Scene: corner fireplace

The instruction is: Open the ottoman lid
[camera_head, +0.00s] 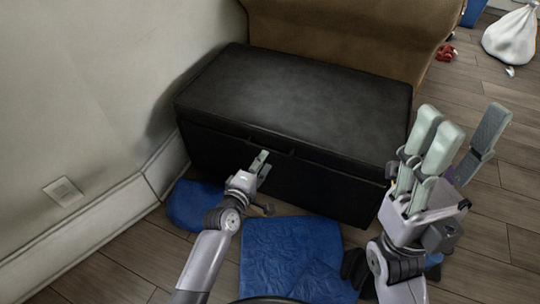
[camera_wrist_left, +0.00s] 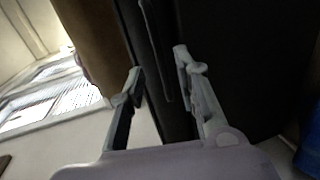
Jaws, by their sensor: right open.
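The black ottoman (camera_head: 280,178) stands against the brown sofa, with its padded lid (camera_head: 300,95) lying shut on top. A dark lip or handle (camera_head: 256,143) runs along the front just under the lid's edge. My left gripper (camera_head: 260,164) is at the ottoman's front, close below that lip. In the left wrist view the left gripper (camera_wrist_left: 160,75) has its fingers spread, with the dark strip (camera_wrist_left: 156,45) running between them; contact cannot be told. My right gripper (camera_head: 458,135) is raised at the ottoman's right side, open and empty.
The wall (camera_head: 90,90) with baseboard is close on the left. The brown sofa (camera_head: 340,38) blocks the back. Blue cloths (camera_head: 285,250) lie on the floor in front of the ottoman. A white bag (camera_head: 511,36) and a red item (camera_head: 446,52) lie far right; wooden floor is free at right.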

